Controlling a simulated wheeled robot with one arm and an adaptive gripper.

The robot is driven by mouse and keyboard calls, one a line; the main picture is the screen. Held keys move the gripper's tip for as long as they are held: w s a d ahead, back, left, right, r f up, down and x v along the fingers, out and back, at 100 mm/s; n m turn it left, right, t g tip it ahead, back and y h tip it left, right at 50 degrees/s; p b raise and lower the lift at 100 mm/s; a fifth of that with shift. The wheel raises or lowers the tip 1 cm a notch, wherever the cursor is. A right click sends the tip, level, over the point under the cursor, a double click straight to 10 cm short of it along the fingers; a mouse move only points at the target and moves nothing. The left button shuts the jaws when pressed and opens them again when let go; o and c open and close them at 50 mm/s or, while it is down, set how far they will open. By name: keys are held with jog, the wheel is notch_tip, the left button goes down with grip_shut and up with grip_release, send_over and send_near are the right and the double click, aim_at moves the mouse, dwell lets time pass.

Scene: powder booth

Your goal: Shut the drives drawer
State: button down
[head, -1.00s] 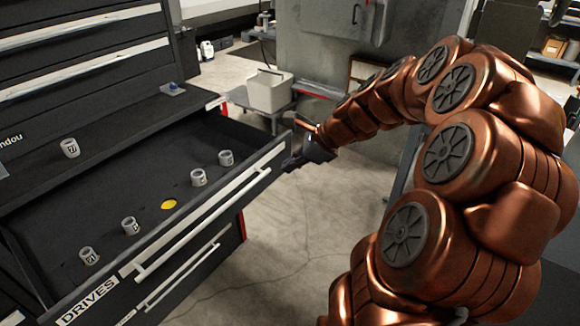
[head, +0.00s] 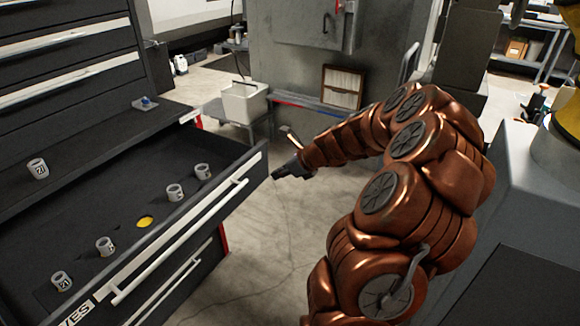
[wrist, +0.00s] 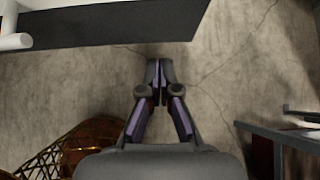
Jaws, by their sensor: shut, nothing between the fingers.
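The drives drawer (head: 190,232) stands pulled out of the dark tool cabinet at the left in the head view. Its white label is partly cut by the picture's edge. Several grey sockets and a yellow disc (head: 145,222) lie inside it. A long pale handle (head: 178,243) runs along its front. My gripper (head: 276,174) is shut and empty, just off the right end of the drawer front, apart from it in the head view. In the wrist view the shut fingers (wrist: 157,92) point at a dark panel edge (wrist: 120,25), with a pale bar end (wrist: 14,41) at the upper left.
A grey socket (head: 37,169) and a small blue-topped part (head: 145,103) sit on the cabinet's ledge. A white bin (head: 244,102) stands on a low stand behind. Bare concrete floor (head: 275,240) lies in front of the drawer.

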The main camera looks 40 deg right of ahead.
aim_at(260, 173)
jog(key=shift+w+a+f+p, duration=0.1)
jog(key=shift+w+a, duration=0.15)
jog(key=shift+w, duration=0.45)
jog(key=shift+w+a+p, duration=0.1)
jog(key=shift+w+a, duration=0.1)
jog(key=shift+w, duration=0.5)
jog(key=shift+w+a+f+p, duration=0.1)
jog(key=shift+w+a, duration=0.15)
jog(key=shift+w, duration=0.45)
jog(key=shift+r, duration=0.1)
